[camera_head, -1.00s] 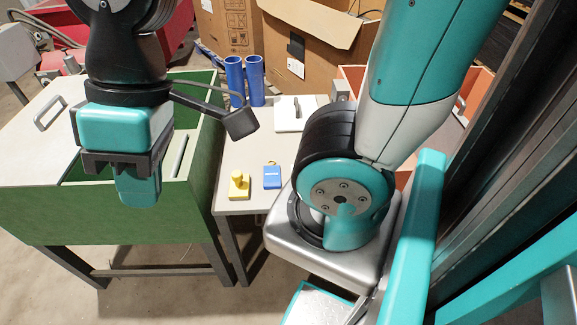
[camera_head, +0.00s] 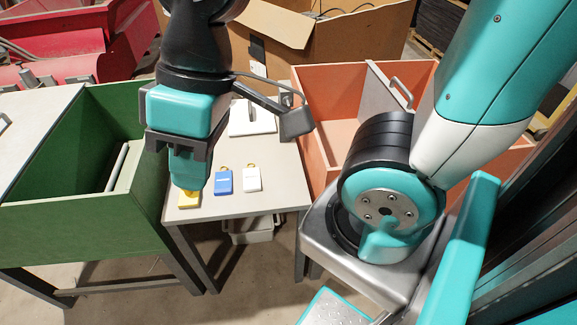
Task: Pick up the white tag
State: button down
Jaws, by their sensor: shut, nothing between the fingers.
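The white tag (camera_head: 252,179) lies on the small grey table, at the right end of a short row near its front edge. A blue tag (camera_head: 223,182) lies just left of it. A yellow piece (camera_head: 187,199) lies further left, partly hidden by my gripper. My gripper (camera_head: 189,184) hangs pointing down, left of the white tag in the picture and apart from it. It is shut and empty; its fingertips are hard to make out.
A green bin (camera_head: 75,215) stands left of the table (camera_head: 283,190), an orange bin (camera_head: 318,150) right of it. A cardboard box (camera_head: 345,45) is behind. The table's right front is clear.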

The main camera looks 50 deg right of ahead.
aim_at(251, 176)
jog(key=z, duration=1.95)
jog(key=k, duration=0.75)
jog(key=u, duration=0.95)
jog(key=i, duration=1)
jog(key=k, duration=0.5)
jog(key=z, duration=0.85)
jog(key=i, duration=0.6)
jog(key=u, duration=0.6)
